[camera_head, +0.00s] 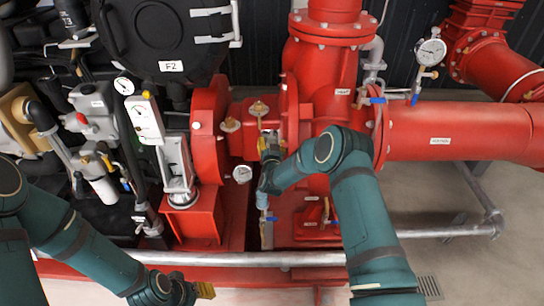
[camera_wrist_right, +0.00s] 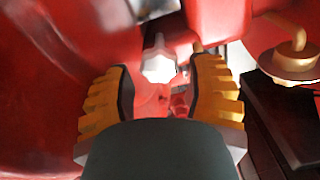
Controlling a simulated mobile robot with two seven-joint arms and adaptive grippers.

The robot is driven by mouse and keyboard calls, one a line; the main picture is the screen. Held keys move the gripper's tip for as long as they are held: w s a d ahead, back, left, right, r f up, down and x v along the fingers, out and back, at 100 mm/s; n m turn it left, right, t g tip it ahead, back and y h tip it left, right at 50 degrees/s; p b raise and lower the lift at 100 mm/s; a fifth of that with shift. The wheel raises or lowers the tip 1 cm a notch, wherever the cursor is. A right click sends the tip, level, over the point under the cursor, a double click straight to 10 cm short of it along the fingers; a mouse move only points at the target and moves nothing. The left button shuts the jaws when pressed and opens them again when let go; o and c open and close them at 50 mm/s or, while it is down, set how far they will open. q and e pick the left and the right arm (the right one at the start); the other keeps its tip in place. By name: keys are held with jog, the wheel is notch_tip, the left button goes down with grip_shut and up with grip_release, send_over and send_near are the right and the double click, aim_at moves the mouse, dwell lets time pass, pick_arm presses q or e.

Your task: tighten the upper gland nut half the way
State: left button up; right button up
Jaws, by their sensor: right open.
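My right gripper (camera_head: 268,138) is at the red pump housing in the middle of the head view, just below a brass fitting (camera_head: 259,107). In the right wrist view its two ribbed yellow fingers (camera_wrist_right: 160,100) are apart, with nothing held between them. A pale, lobed piece (camera_wrist_right: 158,65), which looks like the gland nut, shows ahead between the fingertips, apart from both. I cannot tell for certain that it is the upper one. In the head view the nut is hidden around my right gripper. My left gripper (camera_head: 204,290) is low at left of centre, with yellow fingertips; its opening is unclear.
A brass fitting (camera_wrist_right: 295,60) stands right of the fingers in the wrist view. A red pipe (camera_head: 460,130) runs off right. A small gauge (camera_head: 242,174) hangs below the housing. A grey rail (camera_head: 240,259) crosses in front. Open floor (camera_head: 490,260) lies at lower right.

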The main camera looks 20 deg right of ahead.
jog(key=v, duration=0.9)
jog(key=shift+s, duration=0.35)
jog(key=shift+r, duration=0.1)
jog(key=s+a+f+n+g+y, duration=0.1)
jog(key=s+a+f+g+y, duration=0.3)
jog(key=s, duration=0.3)
jog(key=s+a+f+n+g+y, duration=0.25)
jog(key=s+f+g, duration=0.2)
jog(key=s, duration=0.25)
jog(key=s+a+f+g+y, duration=0.1)
jog(key=s+g, duration=0.2)
jog(key=s, duration=0.6)
jog(key=s+a+f+g+y, duration=0.1)
jog(key=s+g, duration=0.3)
jog(key=s, duration=0.6)
jog(key=shift+a, duration=0.7)
